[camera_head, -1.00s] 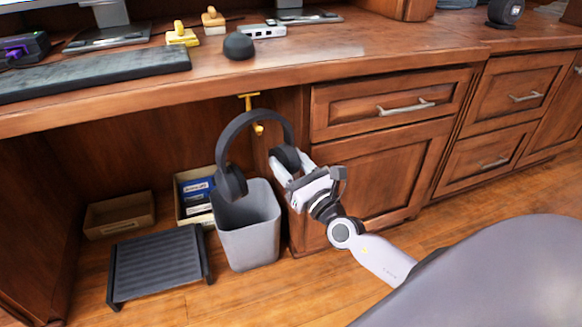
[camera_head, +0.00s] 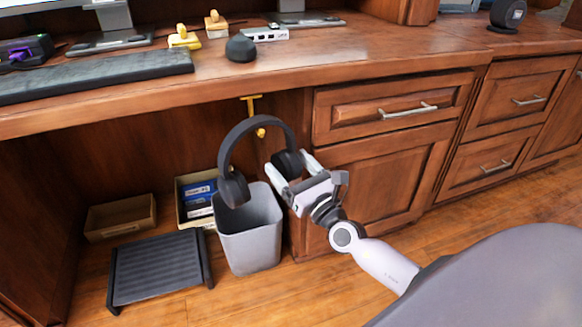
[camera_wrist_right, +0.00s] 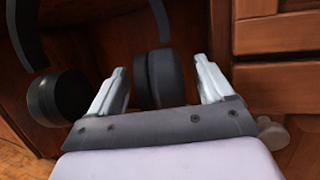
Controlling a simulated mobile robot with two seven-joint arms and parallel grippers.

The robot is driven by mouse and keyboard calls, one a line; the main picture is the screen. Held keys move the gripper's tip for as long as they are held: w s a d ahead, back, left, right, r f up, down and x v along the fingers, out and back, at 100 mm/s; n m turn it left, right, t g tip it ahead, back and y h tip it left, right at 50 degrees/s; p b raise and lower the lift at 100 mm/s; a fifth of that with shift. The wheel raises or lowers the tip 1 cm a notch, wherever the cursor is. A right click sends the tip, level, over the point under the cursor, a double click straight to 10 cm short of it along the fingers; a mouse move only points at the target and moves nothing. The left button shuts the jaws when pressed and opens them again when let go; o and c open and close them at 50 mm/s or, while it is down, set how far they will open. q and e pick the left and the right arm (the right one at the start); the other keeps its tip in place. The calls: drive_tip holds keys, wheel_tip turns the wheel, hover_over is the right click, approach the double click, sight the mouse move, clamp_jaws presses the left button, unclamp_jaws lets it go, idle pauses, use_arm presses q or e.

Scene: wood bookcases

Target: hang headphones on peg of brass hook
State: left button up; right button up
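The black headphones (camera_head: 257,124) are below the desk edge, band up and both ear cups hanging down. The brass hook (camera_head: 251,98) is fixed under the desktop. Its peg tip shows just under the top of the band, so the band appears to lie over the peg. My right gripper (camera_head: 290,172) is open around the right ear cup. In the right wrist view, the ear cup (camera_wrist_right: 163,78) stands between the spread fingers (camera_wrist_right: 160,84) with a gap on each side. The other ear cup (camera_wrist_right: 58,97) is left of the fingers. My left gripper is not in view.
A grey bin (camera_head: 250,235) stands below the headphones. A dark slatted footrest (camera_head: 158,268) and two small boxes, one empty (camera_head: 120,216), are to its left. A wooden drawer cabinet (camera_head: 385,170) is just right of my gripper.

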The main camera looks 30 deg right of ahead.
drive_tip(key=shift+f, duration=0.1)
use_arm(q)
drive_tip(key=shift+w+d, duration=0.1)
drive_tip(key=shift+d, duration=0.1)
use_arm(e)
drive_tip(key=shift+v, duration=3.6)
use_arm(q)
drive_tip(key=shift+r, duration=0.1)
